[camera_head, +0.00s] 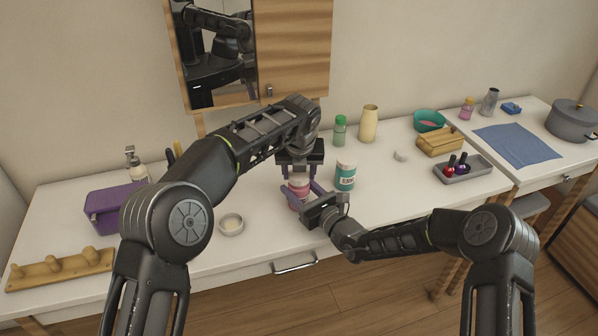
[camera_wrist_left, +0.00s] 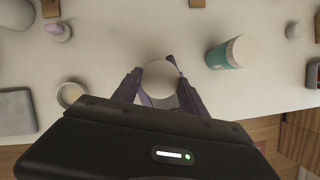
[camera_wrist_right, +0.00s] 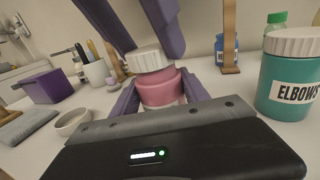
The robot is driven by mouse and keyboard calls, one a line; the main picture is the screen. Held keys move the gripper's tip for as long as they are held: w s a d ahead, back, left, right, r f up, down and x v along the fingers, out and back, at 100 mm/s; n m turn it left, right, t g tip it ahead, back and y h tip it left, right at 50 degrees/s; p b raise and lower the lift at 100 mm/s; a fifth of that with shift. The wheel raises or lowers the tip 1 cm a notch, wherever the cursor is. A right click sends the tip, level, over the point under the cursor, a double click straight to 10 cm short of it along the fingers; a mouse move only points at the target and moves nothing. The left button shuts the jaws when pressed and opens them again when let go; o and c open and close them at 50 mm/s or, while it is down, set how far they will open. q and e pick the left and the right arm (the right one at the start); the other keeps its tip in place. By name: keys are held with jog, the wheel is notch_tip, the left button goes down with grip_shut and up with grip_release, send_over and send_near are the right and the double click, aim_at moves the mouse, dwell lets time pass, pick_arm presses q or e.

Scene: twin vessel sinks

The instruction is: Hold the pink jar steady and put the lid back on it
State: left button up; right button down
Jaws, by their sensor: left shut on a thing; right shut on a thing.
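The pink jar (camera_wrist_right: 158,88) stands upright on the white counter, near its front edge. My right gripper (camera_wrist_right: 155,105) is shut around the jar's body from the front. The white ribbed lid (camera_wrist_right: 148,58) is at the jar's mouth; it looks slightly tilted, and I cannot tell whether it is fully seated. My left gripper (camera_wrist_left: 160,85) comes from above and is shut on the lid, which shows as a pale disc in the left wrist view (camera_wrist_left: 161,75). In the head view the jar (camera_head: 298,187) is partly hidden by my grippers.
A teal jar labelled ELBOWS (camera_wrist_right: 290,80) stands close to the right of the pink jar. A small white bowl (camera_head: 231,224) and a purple box (camera_head: 108,209) are to the left. A grey tray with bottles (camera_head: 480,174) is further right. A mirror cabinet (camera_head: 290,50) hangs behind.

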pick_arm(q)
jog(key=shift+f, duration=0.55)
jog(key=shift+a+f+m+h, duration=0.1)
jog(key=shift+a+m+h, duration=0.15)
jog(key=shift+m, duration=0.65)
jog(key=shift+d+m+h, duration=0.1)
jog(key=shift+m+h, duration=0.25)
jog(key=shift+m, duration=0.45)
jog(key=o, duration=1.3)
jog(key=shift+r, duration=2.35)
jog(key=shift+o, duration=0.5)
